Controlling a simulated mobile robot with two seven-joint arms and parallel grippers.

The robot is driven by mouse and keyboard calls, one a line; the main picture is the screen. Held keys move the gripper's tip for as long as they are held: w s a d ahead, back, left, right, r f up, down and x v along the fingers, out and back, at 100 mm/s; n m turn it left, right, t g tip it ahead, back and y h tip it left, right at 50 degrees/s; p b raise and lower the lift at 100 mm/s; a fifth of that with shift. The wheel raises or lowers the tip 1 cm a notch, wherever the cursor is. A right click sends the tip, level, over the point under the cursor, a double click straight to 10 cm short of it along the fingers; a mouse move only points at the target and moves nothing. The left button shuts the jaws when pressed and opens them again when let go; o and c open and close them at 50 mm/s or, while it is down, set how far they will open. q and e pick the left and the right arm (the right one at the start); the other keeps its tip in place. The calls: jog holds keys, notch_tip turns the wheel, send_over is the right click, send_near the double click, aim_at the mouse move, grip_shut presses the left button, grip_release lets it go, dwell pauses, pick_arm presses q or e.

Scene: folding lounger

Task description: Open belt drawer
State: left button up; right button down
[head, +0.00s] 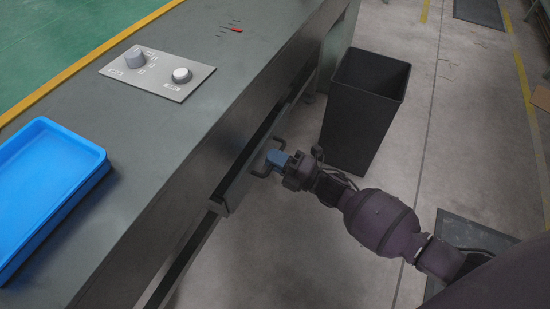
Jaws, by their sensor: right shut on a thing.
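The belt drawer (235,188) is a long dark grey front set in the side of the workbench. It stands out from the bench side, and a dark gap shows along its top edge. Its dark bar handle (258,173) is on the front. My right gripper (273,161), with bluish fingers, is shut on the handle, its arm coming in from the right. The fingertips are small in the view, and part of the handle is hidden behind them. My left gripper is not in view.
The workbench (150,148) carries a blue tray (97,158) at left and a control panel with two knobs (158,86). A black bin (361,125) stands on the floor just beyond my right gripper. Open floor lies below the drawer.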

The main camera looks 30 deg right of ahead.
pick_arm(q)
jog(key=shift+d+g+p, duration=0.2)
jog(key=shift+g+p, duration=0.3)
jog(key=shift+p, duration=0.65)
pick_arm(e)
jog(key=r+v, duration=0.2)
jog(key=v, duration=0.9)
jog(key=r+v, duration=0.2)
jog(key=v, duration=1)
jog(key=shift+s+d+r, duration=0.25)
jog(key=shift+s+d, duration=0.05)
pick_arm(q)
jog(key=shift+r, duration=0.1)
pick_arm(e)
jog(key=c, duration=1.2)
grip_release()
pick_arm(q)
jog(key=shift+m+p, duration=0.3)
jog(key=shift+p, duration=0.05)
pick_arm(e)
jog(key=v, duration=1)
jog(key=shift+s+d, duration=0.25)
